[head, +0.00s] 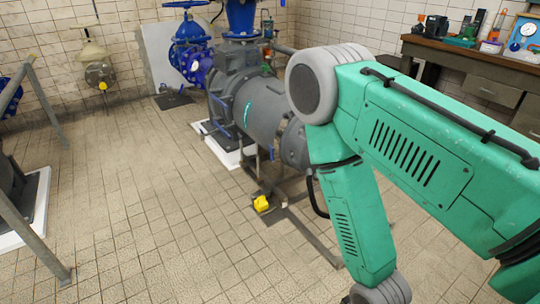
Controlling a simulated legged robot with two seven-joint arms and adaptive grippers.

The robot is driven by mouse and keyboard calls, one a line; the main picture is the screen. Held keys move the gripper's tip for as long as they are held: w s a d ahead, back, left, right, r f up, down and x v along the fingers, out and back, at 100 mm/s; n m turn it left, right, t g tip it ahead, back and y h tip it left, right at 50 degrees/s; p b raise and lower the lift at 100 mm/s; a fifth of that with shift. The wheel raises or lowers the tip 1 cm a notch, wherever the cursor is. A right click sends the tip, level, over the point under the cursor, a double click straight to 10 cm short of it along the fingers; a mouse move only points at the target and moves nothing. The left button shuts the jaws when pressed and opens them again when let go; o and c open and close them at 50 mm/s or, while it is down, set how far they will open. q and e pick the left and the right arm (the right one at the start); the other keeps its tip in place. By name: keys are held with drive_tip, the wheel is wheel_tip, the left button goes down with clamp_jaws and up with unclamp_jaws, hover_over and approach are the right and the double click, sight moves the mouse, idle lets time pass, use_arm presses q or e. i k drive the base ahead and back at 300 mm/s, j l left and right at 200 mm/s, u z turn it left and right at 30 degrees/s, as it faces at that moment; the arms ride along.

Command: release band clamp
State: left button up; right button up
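A large grey cylindrical pump or motor body (262,108) stands in the middle, with its right end partly behind my green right arm. A thin ring-like edge (283,127) shows near that end. I cannot tell whether it is the band clamp, and no clamp shows clearly elsewhere. My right arm reaches in from the right and bends down at a grey joint. Its lower end leaves the picture at the bottom, so the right gripper is out of view. My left arm and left gripper do not show.
A workbench (470,58) with tools stands at the back right. A yellow object (261,203) is low beside the pump's frame (310,235). Blue valves (188,45) stand behind. A grey railing (35,235) is at the left. The tiled floor (130,190) at left centre is clear.

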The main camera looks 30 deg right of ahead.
sight(272, 150)
drive_tip(key=i+l, duration=0.5)
drive_tip(key=i, duration=0.2)
drive_tip(key=i+l, duration=0.5)
drive_tip(key=i, duration=0.2)
drive_tip(key=i+l, duration=0.5)
drive_tip(key=i, duration=0.25)
drive_tip(key=j+u, duration=0.05)
